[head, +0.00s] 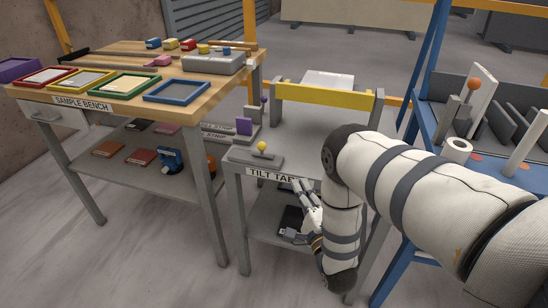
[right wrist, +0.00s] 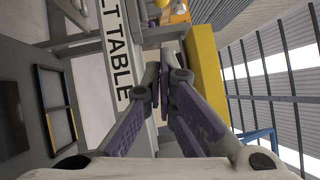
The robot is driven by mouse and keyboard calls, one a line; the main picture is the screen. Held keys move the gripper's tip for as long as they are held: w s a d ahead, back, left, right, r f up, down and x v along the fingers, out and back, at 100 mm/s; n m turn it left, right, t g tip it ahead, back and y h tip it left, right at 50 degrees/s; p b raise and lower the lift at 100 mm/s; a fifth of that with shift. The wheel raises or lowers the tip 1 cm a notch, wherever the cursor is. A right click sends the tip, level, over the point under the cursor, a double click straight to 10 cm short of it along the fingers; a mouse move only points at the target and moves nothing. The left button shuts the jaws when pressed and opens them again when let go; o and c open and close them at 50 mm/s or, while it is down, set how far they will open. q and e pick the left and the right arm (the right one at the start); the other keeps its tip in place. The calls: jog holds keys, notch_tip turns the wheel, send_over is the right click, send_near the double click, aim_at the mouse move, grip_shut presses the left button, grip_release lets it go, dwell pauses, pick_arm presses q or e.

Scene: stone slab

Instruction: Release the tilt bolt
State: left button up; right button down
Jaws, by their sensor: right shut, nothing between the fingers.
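The grey tilt table (head: 232,160) stands in the middle of the head view, with a "TILT TABLE" label on its front edge. A yellow ball knob (head: 262,146) on a grey plate (head: 256,161) sits on its top near the front left; it looks like the tilt bolt's handle, but I cannot be sure. My right gripper (head: 302,186) is low in front of the table's front edge, right of the label and apart from the knob. In the right wrist view its purple-padded fingers (right wrist: 161,82) are shut and empty beside the label (right wrist: 115,60). My left gripper is out of view.
A yellow bar (head: 325,94) crosses the table's back. The sample bench (head: 130,98) with coloured trays stands left. A blue rack (head: 419,97) with an orange-knobbed lever (head: 474,84) stands right. My right arm hides the table's right side. Floor in front left is clear.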

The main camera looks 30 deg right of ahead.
aim_at(261, 161)
jog(key=x, duration=0.4)
jog(key=b+x, duration=0.1)
jog(key=x, duration=0.4)
jog(key=shift+f, duration=0.2)
jog(key=w, duration=0.1)
jog(key=w+a, duration=0.1)
jog(key=w+r, duration=0.1)
jog(key=shift+a, duration=0.35)
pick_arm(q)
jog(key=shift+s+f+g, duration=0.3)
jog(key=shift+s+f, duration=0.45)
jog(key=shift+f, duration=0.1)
pick_arm(e)
jog(key=shift+w+a, duration=0.1)
jog(key=shift+w, duration=0.2)
jog(key=shift+w+a+f, duration=0.1)
jog(key=shift+w+a, duration=0.15)
jog(key=w+a, duration=0.1)
jog(key=w+a+b, duration=0.1)
jog(key=shift+w+a+f, duration=0.1)
jog(key=shift+w+a, duration=0.1)
jog(key=shift+w, duration=0.2)
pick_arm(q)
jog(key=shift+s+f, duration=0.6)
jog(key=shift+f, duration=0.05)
pick_arm(e)
jog(key=shift+w, duration=0.1)
